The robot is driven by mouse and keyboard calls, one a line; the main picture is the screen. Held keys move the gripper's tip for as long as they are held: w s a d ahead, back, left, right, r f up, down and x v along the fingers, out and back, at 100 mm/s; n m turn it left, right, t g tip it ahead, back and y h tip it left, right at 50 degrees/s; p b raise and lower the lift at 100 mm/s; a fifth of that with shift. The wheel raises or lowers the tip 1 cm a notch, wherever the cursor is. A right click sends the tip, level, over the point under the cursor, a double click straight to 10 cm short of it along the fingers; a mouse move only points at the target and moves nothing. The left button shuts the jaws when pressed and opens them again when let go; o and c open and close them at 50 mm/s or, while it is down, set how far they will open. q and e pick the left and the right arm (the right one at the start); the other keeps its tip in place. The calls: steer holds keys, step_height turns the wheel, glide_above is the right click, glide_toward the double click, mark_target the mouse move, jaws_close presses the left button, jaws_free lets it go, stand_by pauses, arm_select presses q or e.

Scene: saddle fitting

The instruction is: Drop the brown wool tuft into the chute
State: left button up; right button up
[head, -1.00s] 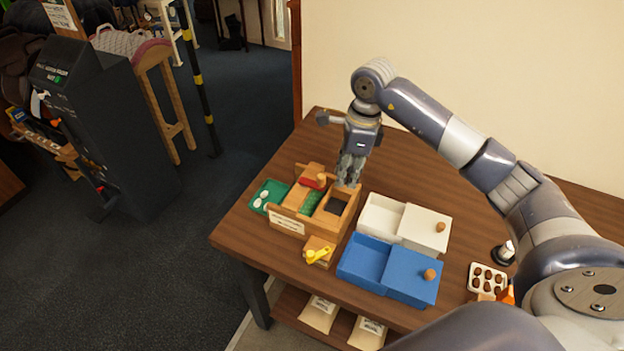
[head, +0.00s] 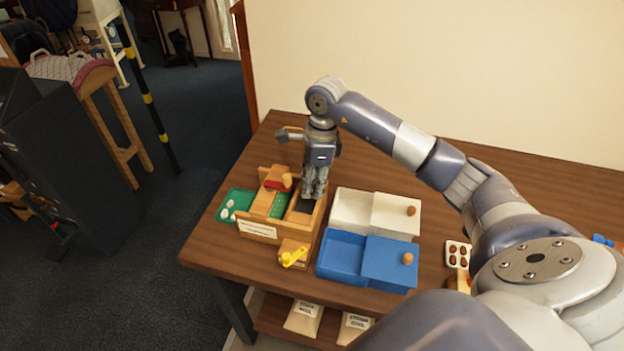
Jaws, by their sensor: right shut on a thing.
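My right gripper (head: 312,194) points straight down over the right compartment of a wooden box (head: 262,232) with a label on its front. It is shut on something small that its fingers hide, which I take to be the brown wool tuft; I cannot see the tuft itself. The dark opening in that compartment, which looks like the chute, is partly covered by the fingers. I cannot tell how far the fingertips are above it. My left gripper is not in view.
A white box (head: 350,211) and a blue box (head: 341,257), with half lids and brown knobs, stand right of the wooden box. A green tray (head: 237,199) is at its left, a yellow-handled item (head: 293,257) in front.

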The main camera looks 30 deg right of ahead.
steer(key=o, duration=0.9)
steer(key=shift+o, duration=0.3)
steer(key=shift+r, duration=0.3)
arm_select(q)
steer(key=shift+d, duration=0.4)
arm_select(e)
step_height(320, 180, up, 11)
steer(key=d, duration=0.1)
steer(key=shift+s+d+r, duration=0.15)
steer(key=shift+s+r, duration=0.05)
steer(key=shift+s, duration=0.15)
